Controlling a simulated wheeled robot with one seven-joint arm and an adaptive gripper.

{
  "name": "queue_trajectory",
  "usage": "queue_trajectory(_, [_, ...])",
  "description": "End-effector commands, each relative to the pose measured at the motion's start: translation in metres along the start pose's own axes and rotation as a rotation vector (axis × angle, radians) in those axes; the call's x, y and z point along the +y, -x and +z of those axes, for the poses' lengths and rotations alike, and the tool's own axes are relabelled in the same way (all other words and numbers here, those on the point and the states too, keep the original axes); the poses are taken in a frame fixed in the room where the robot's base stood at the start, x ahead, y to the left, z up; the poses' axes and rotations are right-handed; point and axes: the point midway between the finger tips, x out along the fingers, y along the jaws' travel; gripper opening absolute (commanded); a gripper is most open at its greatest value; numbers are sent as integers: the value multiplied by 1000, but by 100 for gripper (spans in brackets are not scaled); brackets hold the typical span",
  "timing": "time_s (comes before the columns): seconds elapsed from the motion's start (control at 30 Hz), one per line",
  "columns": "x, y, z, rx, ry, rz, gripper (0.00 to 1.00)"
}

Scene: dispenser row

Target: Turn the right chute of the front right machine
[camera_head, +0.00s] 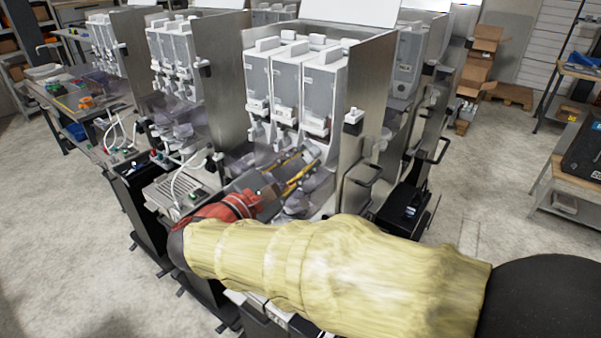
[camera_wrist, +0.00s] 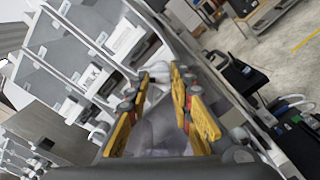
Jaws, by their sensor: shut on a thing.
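The front right machine (camera_head: 370,85) is a steel-sided frame with three grey-white hoppers side by side. Its right hopper (camera_head: 322,88) has a pale chute below it, largely hidden in the head view by my gripper (camera_head: 311,155). My gripper's yellow fingers reach up under that hopper. In the wrist view my gripper (camera_wrist: 161,76) has a finger on each side of the pale right chute (camera_wrist: 157,72) and is shut on it. How far the chute is turned cannot be told. The middle hopper (camera_head: 287,80) and left hopper (camera_head: 257,78) hang to the left.
The machine's steel side panel stands close to the right of my gripper. Clear bowls (camera_head: 300,203) sit below the chutes. A black box (camera_head: 405,208) is mounted on the right. Another machine (camera_head: 172,60) stands to the left, and open floor (camera_head: 490,170) lies to the right.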

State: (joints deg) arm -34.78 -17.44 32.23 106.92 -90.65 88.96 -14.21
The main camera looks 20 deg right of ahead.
Motion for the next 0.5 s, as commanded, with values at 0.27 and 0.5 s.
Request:
queue_trajectory(0.27, [-4, 0, -4, 1, -263, -1, 0])
queue_trajectory(0.5, [-4, 0, -4, 1, -481, -1, 0])
